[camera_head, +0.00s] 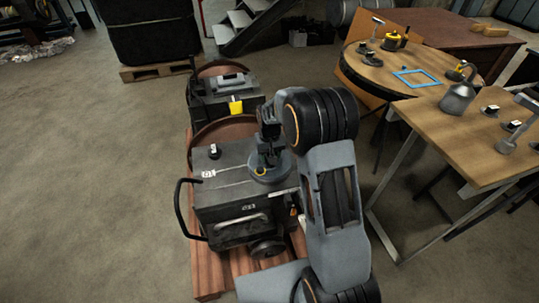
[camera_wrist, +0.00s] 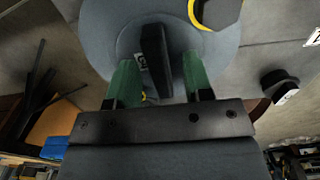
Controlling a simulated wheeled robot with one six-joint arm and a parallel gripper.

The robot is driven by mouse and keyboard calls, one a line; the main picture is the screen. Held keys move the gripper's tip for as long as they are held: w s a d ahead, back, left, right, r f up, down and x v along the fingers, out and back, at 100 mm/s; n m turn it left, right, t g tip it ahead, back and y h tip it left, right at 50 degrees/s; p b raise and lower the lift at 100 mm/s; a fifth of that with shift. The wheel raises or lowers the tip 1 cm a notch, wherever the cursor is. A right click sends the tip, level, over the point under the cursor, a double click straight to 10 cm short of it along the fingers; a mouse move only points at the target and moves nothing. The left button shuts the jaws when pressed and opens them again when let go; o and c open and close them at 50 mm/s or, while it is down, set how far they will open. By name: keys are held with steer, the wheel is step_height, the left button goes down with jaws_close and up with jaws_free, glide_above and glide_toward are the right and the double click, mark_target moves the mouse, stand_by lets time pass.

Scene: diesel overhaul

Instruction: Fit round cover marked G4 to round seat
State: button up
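A grey round cover (camera_head: 268,178) lies flat on top of the dark engine block (camera_head: 235,205), below my gripper. In the wrist view the round cover (camera_wrist: 100,28) fills the top middle, with a black upright handle (camera_wrist: 156,62) at its centre. A yellow-and-black part (camera_wrist: 216,12) shows at the cover's edge. The round seat cannot be made out; the cover may hide it.
A small black knob piece (camera_head: 214,152) stands on the block's top left. The block sits on a wooden pallet (camera_head: 208,283). Tables with tools (camera_head: 455,125) stand at right. The floor at left is clear.

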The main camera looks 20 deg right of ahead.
step_height(320, 180, up, 14)
steer(key=p, duration=0.2)
stand_by(0.6)
steer(key=shift+w+f, duration=0.1)
steer(key=shift+f, duration=0.1)
stand_by(0.5)
steer(key=s+r+t+p, duration=0.1)
steer(key=s+r+p, duration=0.6)
steer(key=s+r, duration=0.2)
steer(key=s+r+t+p, duration=0.2)
steer(key=s+r+p, duration=0.5)
steer(key=s, duration=0.7)
steer(key=shift+a+r+p, duration=0.2)
steer(key=shift+r+p, duration=0.15)
steer(key=shift+r, duration=0.55)
steer(key=shift+s, duration=0.15)
